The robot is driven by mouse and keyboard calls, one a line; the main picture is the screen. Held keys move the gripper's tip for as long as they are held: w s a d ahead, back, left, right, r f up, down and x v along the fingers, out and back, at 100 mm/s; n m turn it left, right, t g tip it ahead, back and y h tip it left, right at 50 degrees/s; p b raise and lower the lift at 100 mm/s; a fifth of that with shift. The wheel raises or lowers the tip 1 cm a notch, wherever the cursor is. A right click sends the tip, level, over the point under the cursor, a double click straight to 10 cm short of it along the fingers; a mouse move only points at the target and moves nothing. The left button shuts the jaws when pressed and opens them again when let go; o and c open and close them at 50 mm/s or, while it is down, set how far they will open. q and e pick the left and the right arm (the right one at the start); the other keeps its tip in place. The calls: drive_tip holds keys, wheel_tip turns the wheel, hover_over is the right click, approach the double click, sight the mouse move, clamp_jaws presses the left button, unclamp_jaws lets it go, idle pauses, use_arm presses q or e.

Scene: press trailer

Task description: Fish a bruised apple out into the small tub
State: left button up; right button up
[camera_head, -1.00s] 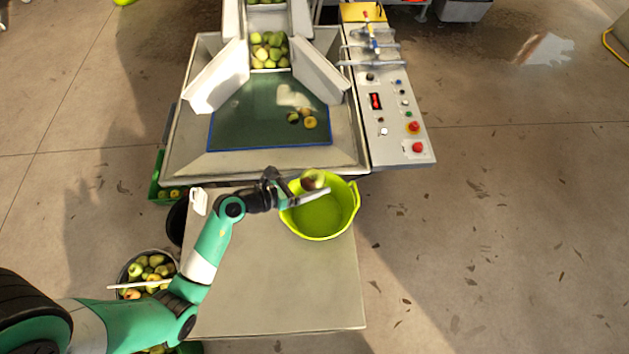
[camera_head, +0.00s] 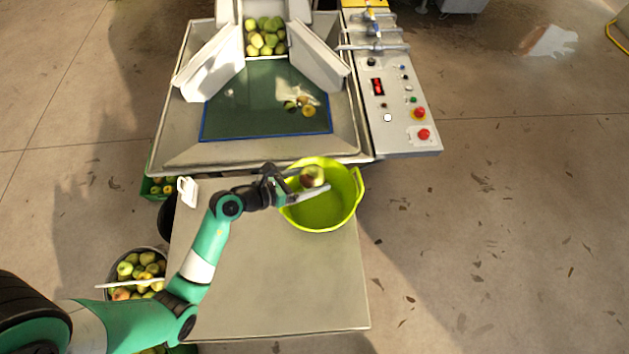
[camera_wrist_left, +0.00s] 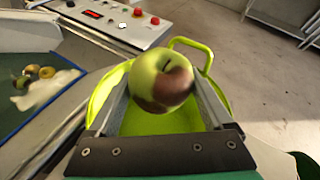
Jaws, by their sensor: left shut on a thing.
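A green apple with brown bruised patches (camera_wrist_left: 161,79) is between the fingers of my left gripper (camera_head: 305,180). The gripper is shut on it. The apple also shows in the head view (camera_head: 312,176). The small tub (camera_head: 322,216) is yellow-green with handles and stands at the far right of the table; its inside looks empty. The apple is held over the tub, and the tub (camera_wrist_left: 195,50) shows below and behind it in the left wrist view. My right gripper is not in view.
The water tank (camera_head: 245,120) behind the table holds a few floating apples (camera_head: 306,110). A chute (camera_head: 266,38) of apples stands behind it, with a control panel (camera_head: 400,110) at right. A bucket of apples (camera_head: 138,268) is at left. The table's front (camera_head: 280,290) is clear.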

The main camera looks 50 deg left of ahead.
use_arm(q)
drive_tip(key=o, duration=1.3)
drive_tip(key=p+v, duration=0.2)
drive_tip(key=v, duration=0.8)
drive_tip(key=shift+s+a+r, duration=0.15)
drive_tip(key=shift+s+r, duration=0.05)
drive_tip(key=shift+s, duration=0.1)
drive_tip(key=shift+s+r, duration=0.15)
drive_tip(key=shift+s, duration=0.3)
